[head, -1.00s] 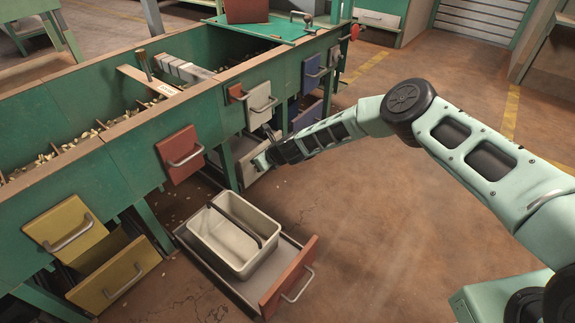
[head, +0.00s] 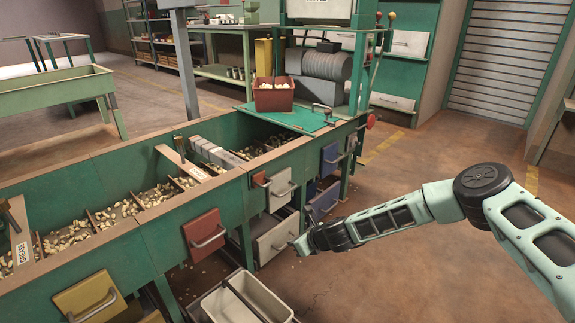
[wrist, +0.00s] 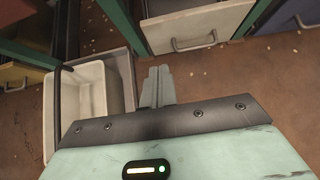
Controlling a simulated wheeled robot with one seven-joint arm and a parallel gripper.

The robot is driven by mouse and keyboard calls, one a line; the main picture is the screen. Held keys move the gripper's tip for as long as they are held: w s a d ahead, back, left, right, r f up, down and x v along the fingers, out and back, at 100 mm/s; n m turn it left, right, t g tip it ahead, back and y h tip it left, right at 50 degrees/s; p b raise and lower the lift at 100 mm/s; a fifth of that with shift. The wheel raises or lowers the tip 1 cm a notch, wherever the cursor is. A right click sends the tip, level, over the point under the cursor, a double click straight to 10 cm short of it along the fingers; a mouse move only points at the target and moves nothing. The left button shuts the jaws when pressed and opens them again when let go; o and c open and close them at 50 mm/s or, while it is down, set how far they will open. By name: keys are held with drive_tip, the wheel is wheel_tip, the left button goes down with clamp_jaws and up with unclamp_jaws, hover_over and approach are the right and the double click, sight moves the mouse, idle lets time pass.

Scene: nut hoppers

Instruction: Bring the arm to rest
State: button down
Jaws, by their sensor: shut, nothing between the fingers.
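My arm reaches in from the right in the head view. My gripper (head: 297,245) is at its end, low over the floor beside the lower grey-white drawer (head: 275,240) of the green hopper bench. In the wrist view my gripper (wrist: 158,83) has its fingers together, with nothing between them. They point toward the bench's drawer fronts, with a grey-white drawer (wrist: 192,28) ahead. It is hard to tell how far the fingertips are from that drawer.
A cream bin (head: 240,302) with a dark handle stands left of my gripper, also in the wrist view (wrist: 85,112). The green bench (head: 130,250) holds nuts in compartments; a red-brown box (head: 273,95) stands on its far end. Floor to the right is open.

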drive_tip(key=s+a+r+n+g+p, duration=0.1)
drive_tip(key=s+a+r+n+g, duration=0.25)
drive_tip(key=s+r+n, duration=0.65)
drive_tip(key=s+a+r+n+g+p, duration=0.2)
drive_tip(key=s+a+r+n, duration=0.2)
drive_tip(key=s+r+n, duration=0.65)
drive_tip(key=s+d+r+n+g+h+p, duration=0.1)
drive_tip(key=s+d+r+n+h, duration=0.2)
drive_tip(key=s+d+r+n, duration=0.55)
drive_tip(key=s+d+r+n+h+p, duration=0.25)
drive_tip(key=s+d+r+n, duration=0.25)
drive_tip(key=s+d+r, duration=0.7)
wheel_tip(320, 180, up, 36)
drive_tip(key=s+a+p, duration=0.2)
drive_tip(key=p, duration=3.5)
drive_tip(key=shift+s+a+f+n+h, duration=0.2)
drive_tip(key=shift+a+f+n+h, duration=0.1)
drive_tip(key=shift+a+h, duration=0.15)
